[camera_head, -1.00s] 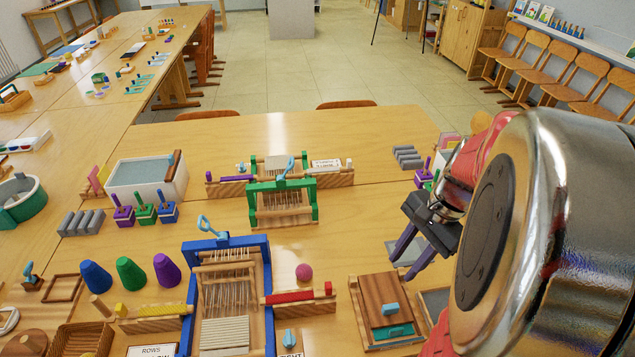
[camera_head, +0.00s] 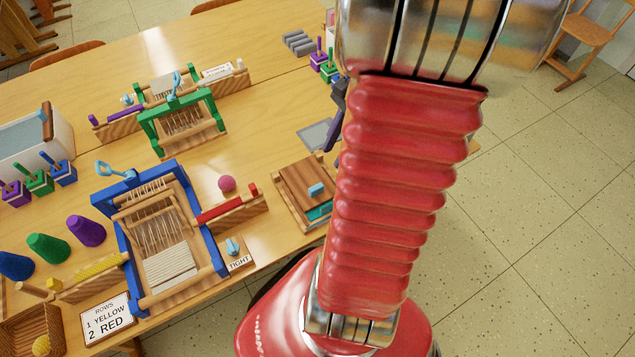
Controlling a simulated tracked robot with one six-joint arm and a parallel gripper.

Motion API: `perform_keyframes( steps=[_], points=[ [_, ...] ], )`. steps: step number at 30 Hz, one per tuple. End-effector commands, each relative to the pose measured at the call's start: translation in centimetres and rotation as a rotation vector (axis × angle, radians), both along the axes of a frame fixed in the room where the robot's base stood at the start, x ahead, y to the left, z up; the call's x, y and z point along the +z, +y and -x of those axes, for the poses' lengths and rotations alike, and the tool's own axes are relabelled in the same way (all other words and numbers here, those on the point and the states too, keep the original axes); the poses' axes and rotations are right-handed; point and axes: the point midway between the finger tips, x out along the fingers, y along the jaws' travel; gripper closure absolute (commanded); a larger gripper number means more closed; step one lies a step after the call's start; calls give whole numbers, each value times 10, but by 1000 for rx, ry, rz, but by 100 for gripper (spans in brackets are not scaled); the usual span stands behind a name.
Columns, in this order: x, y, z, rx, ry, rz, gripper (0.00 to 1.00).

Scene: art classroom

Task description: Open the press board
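The press board (camera_head: 299,178) lies on the table just left of my arm. Its brown wooden top sits over a light wooden base, with a light-blue handle (camera_head: 316,189) on the top. A strip of teal (camera_head: 320,211) shows at its near edge. Its right side is close to my arm in the picture and may be partly covered. My gripper (camera_head: 337,115) is mostly hidden behind my red arm. Only dark finger parts show, beyond the press board and apart from it. Whether the fingers are open or shut is not visible.
A blue loom (camera_head: 213,255) and a red bar on a wooden block (camera_head: 222,210) stand left of the board. A pink ball (camera_head: 227,183) and a grey plate (camera_head: 316,134) lie nearby. A green loom (camera_head: 215,112) stands farther back. Open floor lies right.

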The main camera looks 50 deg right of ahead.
Motion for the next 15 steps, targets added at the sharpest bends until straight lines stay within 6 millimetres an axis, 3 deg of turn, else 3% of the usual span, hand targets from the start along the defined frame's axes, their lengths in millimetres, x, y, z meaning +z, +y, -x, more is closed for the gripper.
perform_keyframes(
  steps=[15],
  points=[
    [-73, 29, -9, 0, 2, -3, 69]
  ],
)
